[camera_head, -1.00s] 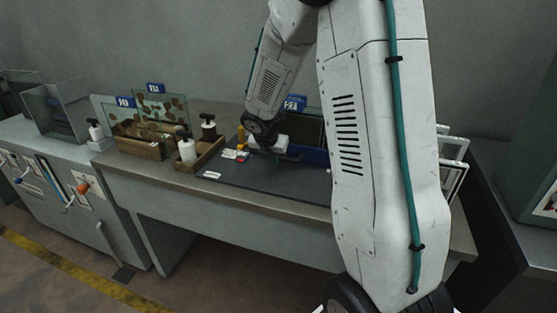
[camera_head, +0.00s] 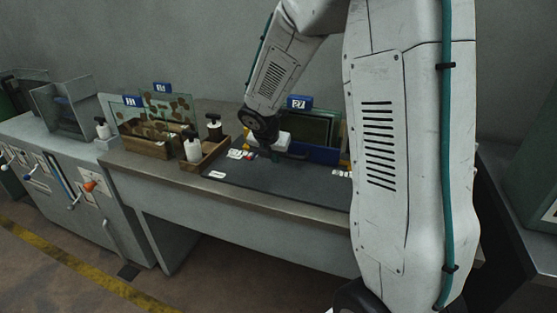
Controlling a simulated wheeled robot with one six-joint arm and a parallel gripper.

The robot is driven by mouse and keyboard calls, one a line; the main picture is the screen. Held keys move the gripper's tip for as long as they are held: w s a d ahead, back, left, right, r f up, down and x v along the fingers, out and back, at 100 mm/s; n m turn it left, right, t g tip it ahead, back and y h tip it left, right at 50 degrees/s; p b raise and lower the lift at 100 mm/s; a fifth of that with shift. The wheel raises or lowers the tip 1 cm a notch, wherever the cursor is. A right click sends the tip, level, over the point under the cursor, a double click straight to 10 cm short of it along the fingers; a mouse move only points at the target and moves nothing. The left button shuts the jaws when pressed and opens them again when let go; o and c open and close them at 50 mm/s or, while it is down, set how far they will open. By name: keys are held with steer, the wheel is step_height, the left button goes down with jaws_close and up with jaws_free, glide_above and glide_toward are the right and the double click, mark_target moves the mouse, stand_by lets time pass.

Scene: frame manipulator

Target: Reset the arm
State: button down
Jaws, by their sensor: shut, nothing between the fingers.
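My arm reaches over the workbench from the right, bent downward at the far end. My gripper (camera_head: 275,154) is low over the dark mat (camera_head: 240,178), near its back edge. It is small here and looks shut, with nothing seen in it. A white block-like part (camera_head: 284,139) is beside the wrist; I cannot tell whether it belongs to the gripper. My large arm link hides the right part of the bench.
Left of the mat are pump bottles (camera_head: 193,147) in a wooden tray (camera_head: 214,155) and a wooden holder (camera_head: 147,147) with speckled panels. Behind my gripper stand a blue bin (camera_head: 318,153) and a dark framed panel (camera_head: 316,125). Small labels lie on the mat.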

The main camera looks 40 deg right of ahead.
steer(key=v, duration=0.6)
steer(key=s+a+r+m+y, duration=0.1)
steer(key=s+a+r+m, duration=0.2)
steer(key=s+m, duration=0.5)
steer(key=s+a+r+m+g+y, duration=0.1)
steer(key=s+a+r+m, duration=0.2)
steer(key=s+a+m, duration=0.2)
steer(key=s+a+r+m+y, duration=0.2)
steer(key=s+a+r+m, duration=0.1)
steer(key=s+m, duration=0.9)
steer(key=s+a, duration=0.1)
steer(key=s, duration=0.3)
steer(key=shift+s+r+g, duration=0.2)
steer(key=shift+s+g, duration=0.1)
steer(key=shift+s, duration=0.1)
